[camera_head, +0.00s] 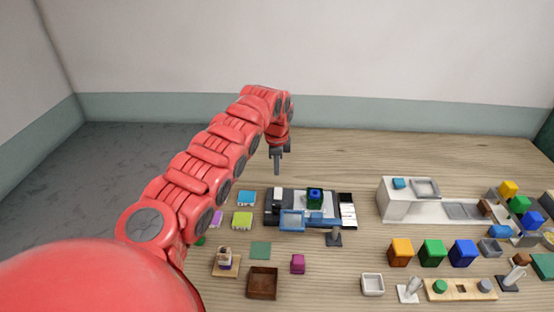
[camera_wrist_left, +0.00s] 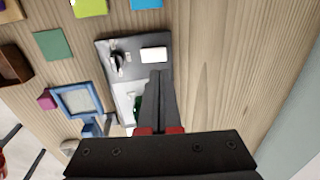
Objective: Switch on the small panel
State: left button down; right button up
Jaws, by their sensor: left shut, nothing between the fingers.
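A dark grey panel (camera_head: 271,212) lies on the table, left of centre in the head view. My left gripper (camera_head: 277,172) is shut and empty, pointing down above and behind the panel's left end. In the left wrist view its fingertips (camera_wrist_left: 160,73) appear just beside the white part; they hide some of the panel. My right gripper is not in view.
A blue frame (camera_head: 292,220) stands at the panel's front, and a green and blue block (camera_head: 314,196) sits on its white area. A white bench (camera_head: 395,206) and several coloured blocks are at right. A brown tray (camera_head: 262,283) is in front. Bare wood lies behind the panel.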

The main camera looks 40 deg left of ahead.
aim_at(277, 190)
pick_arm(q)
jog(key=f, duration=0.3)
jog(key=f+p, duration=0.1)
jog(key=f, duration=0.2)
jog(key=w+f+p, duration=0.1)
jog(key=f, duration=0.1)
jog(key=shift+w+a+f, duration=0.1)
jog(key=shift+a+f, duration=0.2)
jog(key=shift+f, duration=0.1)
jog(key=shift+f+b, duration=0.5)
jog(key=shift+b, duration=0.05)
jog(key=shift+r, duration=0.25)
jog(key=shift+p, duration=0.3)
